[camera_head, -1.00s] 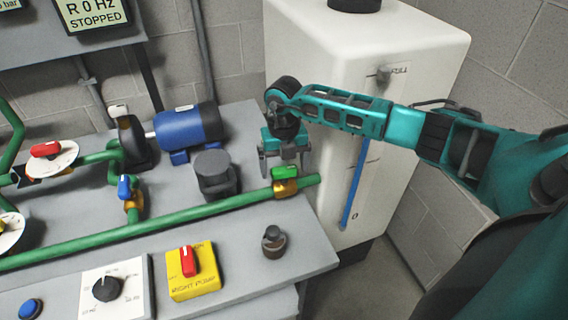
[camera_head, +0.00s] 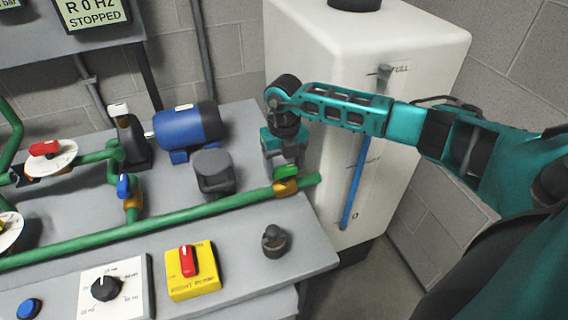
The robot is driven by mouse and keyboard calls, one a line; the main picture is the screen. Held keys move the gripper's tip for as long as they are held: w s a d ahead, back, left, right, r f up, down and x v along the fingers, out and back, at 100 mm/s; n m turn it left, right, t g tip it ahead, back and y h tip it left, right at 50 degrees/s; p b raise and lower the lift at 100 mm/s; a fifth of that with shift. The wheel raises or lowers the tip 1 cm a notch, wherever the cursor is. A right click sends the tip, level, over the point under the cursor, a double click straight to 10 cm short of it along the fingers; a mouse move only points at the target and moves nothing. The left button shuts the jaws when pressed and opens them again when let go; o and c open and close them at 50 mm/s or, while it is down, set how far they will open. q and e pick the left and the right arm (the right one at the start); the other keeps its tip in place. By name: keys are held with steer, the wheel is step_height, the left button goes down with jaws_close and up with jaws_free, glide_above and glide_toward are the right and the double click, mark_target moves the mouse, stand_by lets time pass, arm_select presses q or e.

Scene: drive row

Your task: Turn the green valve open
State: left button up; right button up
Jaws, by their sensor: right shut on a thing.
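The green valve (camera_head: 287,173) has a small green handle on a brass body (camera_head: 285,187), set in the green pipe (camera_head: 200,213) near its right end. The handle lies roughly along the pipe. My right gripper (camera_head: 285,165) reaches down from above and is shut on the green handle, its fingers partly hiding it. My left gripper is not in view.
A white tank (camera_head: 350,60) with a blue level strip stands behind my right arm. A blue motor (camera_head: 190,127), a blue-handled valve (camera_head: 124,186), a grey cylinder (camera_head: 212,165), a yellow switch box (camera_head: 194,283) and a dark knob (camera_head: 274,241) share the grey bench.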

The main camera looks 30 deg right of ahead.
mark_target(284, 167)
steer(key=o, duration=1)
steer(key=shift+o, duration=0.2)
steer(key=shift+r, duration=0.1)
step_height(284, 167, up, 13)
